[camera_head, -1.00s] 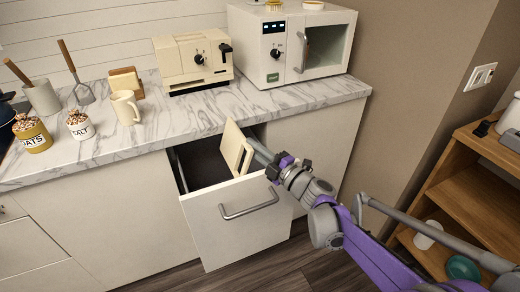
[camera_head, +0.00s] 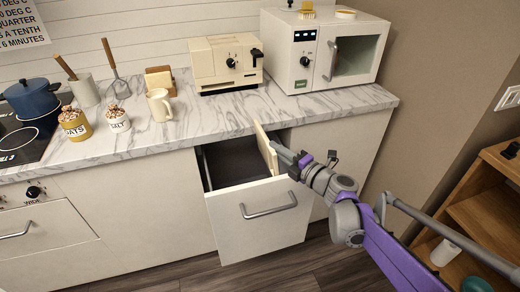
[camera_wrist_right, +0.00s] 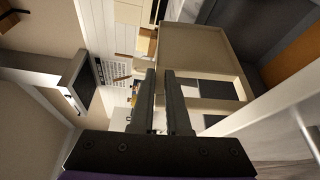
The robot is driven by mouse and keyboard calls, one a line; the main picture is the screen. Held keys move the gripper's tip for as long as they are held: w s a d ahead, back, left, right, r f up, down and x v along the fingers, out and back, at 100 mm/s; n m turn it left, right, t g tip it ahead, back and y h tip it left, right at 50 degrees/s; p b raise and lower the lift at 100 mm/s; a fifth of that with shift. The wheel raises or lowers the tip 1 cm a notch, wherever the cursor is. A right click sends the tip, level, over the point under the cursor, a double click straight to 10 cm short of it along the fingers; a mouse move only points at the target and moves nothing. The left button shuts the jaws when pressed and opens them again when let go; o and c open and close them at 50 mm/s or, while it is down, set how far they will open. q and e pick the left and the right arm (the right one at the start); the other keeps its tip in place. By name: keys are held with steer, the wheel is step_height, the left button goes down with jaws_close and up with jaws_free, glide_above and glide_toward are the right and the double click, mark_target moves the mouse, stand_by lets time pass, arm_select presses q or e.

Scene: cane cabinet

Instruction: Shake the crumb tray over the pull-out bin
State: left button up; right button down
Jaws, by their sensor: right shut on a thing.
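The cream crumb tray (camera_head: 265,146) stands on edge, steeply tilted, over the right part of the open pull-out bin (camera_head: 258,221). My right gripper (camera_head: 285,155) is shut on the tray's right side, with the arm reaching in from the lower right. In the right wrist view, the tray (camera_wrist_right: 200,48) shows its broad face and raised rim beyond the dark fingers of the gripper (camera_wrist_right: 162,73). The bin's dark inside shows in the head view, but no crumbs can be made out. My left gripper is not in view.
The marble counter edge (camera_head: 150,150) runs close behind the bin. A cream toaster (camera_head: 226,63) and a white microwave (camera_head: 325,50) stand on the counter, with a mug (camera_head: 159,105) and jars to the left. A wooden shelf (camera_head: 485,205) stands at the right.

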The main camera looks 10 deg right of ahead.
step_height(320, 180, up, 4)
steer(key=n+h+p, duration=0.1)
steer(key=n+h, duration=0.1)
steer(key=n, duration=0.2)
steer(key=n+g+h+p, duration=0.1)
steer(key=n+h, duration=0.1)
steer(key=n, duration=0.2)
steer(key=n+h+p, duration=0.2)
steer(key=n, duration=0.2)
steer(key=shift+f+g+h, duration=0.1)
steer(key=shift+g+h, duration=0.3)
